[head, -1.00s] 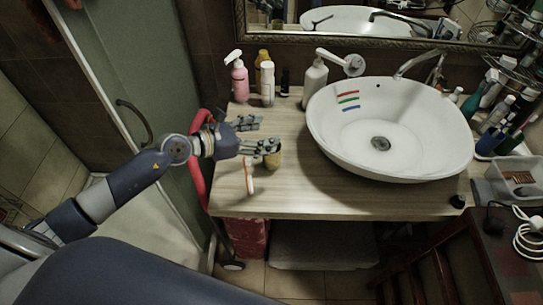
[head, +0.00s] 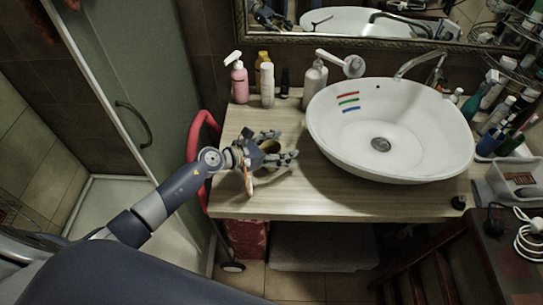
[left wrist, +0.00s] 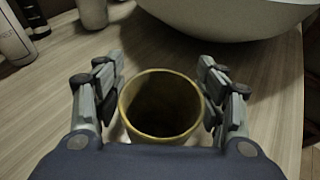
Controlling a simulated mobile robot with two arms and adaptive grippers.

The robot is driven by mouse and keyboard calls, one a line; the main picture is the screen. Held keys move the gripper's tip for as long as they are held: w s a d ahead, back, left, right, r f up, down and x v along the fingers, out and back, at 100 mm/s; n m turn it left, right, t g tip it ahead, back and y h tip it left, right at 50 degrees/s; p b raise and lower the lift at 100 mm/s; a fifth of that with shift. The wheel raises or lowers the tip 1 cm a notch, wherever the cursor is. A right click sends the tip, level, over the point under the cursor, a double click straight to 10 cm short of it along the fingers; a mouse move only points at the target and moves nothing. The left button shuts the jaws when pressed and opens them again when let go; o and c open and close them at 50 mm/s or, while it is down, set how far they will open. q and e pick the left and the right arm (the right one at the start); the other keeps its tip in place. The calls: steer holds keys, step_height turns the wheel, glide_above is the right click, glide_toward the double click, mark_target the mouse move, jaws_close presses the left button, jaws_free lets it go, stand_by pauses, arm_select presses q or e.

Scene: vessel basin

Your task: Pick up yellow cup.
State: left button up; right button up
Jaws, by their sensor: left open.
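The yellow cup (left wrist: 160,132) stands upright on the wooden counter in the left wrist view, its open rim facing up and its inside dark. My left gripper (left wrist: 161,92) is open, with one finger on each side of the cup. I cannot tell whether either finger touches it. In the head view the cup (head: 270,147) shows partly between the fingers of my left gripper (head: 284,146), with its lower part hidden. My right gripper is not in view.
A white basin (head: 390,155) stands right of the cup. Several bottles, including a pink pump bottle (head: 239,82), line the back of the counter. An orange and white toothbrush-like item (head: 249,184) is close beside my left gripper. The counter's front middle (head: 330,200) is clear.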

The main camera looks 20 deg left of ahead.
arm_select(q)
steer(key=shift+w+d+f, duration=0.1)
steer(key=shift+w+d, duration=0.15)
steer(key=shift+c, duration=0.6)
steer(key=c, duration=0.9)
